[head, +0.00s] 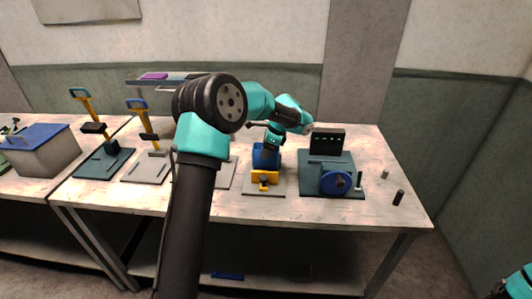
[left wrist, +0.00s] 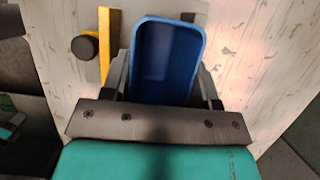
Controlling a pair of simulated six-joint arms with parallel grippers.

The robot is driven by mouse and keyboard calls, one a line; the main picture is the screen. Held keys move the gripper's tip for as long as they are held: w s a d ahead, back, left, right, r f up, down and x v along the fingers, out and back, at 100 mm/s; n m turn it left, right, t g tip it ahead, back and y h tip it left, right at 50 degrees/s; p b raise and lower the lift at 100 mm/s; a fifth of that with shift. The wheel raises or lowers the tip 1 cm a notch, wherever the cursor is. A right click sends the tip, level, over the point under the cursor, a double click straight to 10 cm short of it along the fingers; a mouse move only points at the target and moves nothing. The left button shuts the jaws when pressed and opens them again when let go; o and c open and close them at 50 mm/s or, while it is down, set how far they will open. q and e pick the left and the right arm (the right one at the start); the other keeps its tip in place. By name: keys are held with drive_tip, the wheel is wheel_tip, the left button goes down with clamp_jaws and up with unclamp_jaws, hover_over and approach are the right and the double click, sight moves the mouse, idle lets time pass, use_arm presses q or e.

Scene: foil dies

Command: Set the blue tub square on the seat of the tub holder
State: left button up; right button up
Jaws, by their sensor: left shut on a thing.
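The blue tub (head: 265,156) is between the fingers of my left gripper (head: 272,141), which is shut on it. In the left wrist view the open-topped tub (left wrist: 168,50) fills the space between the dark fingers of the left gripper (left wrist: 165,85). A yellow tub holder (head: 264,177) with a dark knob stands on a grey plate just in front of the tub in the head view. A yellow bar (left wrist: 104,45) and a round dark knob lie left of the tub in the wrist view. I cannot tell whether the tub touches the seat.
A dark device with a blue wheel (head: 335,182) stands right of the holder. Lever presses (head: 150,140) with yellow arms and a grey box with a blue lid (head: 40,150) are on the left. My left arm hides some of the table.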

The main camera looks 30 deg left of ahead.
use_arm(q)
drive_tip(key=shift+f, duration=0.7)
drive_tip(key=shift+f, duration=0.1)
drive_tip(key=o, duration=1.2)
drive_tip(key=shift+w+a, duration=0.1)
drive_tip(key=shift+r, duration=0.3)
drive_tip(key=v, duration=1.1)
drive_tip(key=shift+d+r, duration=0.3)
drive_tip(key=shift+d+f, duration=0.1)
